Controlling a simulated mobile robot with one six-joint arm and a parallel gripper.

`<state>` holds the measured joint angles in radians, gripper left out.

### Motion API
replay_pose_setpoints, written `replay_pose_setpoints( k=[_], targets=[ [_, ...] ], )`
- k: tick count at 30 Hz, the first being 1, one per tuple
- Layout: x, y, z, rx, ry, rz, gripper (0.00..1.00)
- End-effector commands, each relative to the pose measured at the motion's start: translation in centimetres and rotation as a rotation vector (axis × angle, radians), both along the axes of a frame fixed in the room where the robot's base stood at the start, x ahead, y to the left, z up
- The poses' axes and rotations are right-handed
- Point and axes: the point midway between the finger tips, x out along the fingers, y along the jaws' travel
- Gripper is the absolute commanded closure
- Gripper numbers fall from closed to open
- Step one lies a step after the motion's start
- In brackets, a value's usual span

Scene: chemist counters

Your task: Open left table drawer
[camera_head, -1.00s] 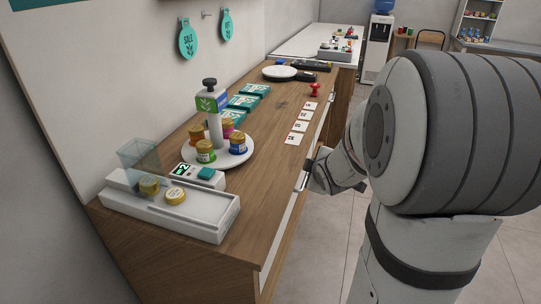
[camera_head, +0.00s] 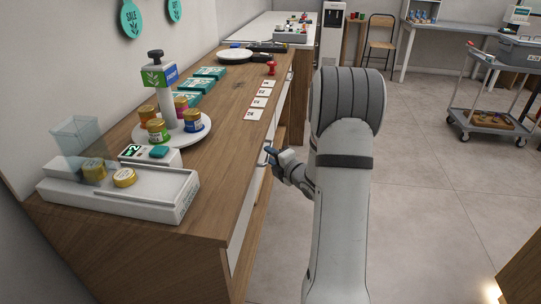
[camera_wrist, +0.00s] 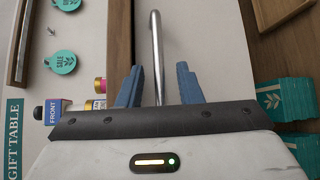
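The wooden table (camera_head: 215,167) stands at left in the head view. Its white drawer front (camera_head: 237,236) shows as a narrow strip below the tabletop's right edge and looks flush with the table. My gripper (camera_head: 269,156) is at that right side, close to the drawer fronts. In the wrist view, the blue fingers of my gripper (camera_wrist: 158,85) are apart. A curved metal bar handle (camera_wrist: 156,40) runs between them, with a visible gap on each side. Which drawer the handle belongs to cannot be told for certain.
Teal boxes (camera_head: 210,73) and cards (camera_head: 254,114) lie farther back. The floor (camera_head: 430,190) right of my arm is clear; a trolley (camera_head: 490,120) stands beyond.

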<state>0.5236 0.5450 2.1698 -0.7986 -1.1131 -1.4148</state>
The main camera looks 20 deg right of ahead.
Motion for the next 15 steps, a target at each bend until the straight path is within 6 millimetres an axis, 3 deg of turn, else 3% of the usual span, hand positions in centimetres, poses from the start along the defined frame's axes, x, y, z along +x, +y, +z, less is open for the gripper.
replay_pose_setpoints(
  k=[6, 15],
  targets=[
    [1.8, 0.3, -0.3, 0.001, 0.001, 0.000, 0.68],
    [1.9, 0.3, -0.3, 0.001, 0.000, -0.002, 0.70]
  ],
)
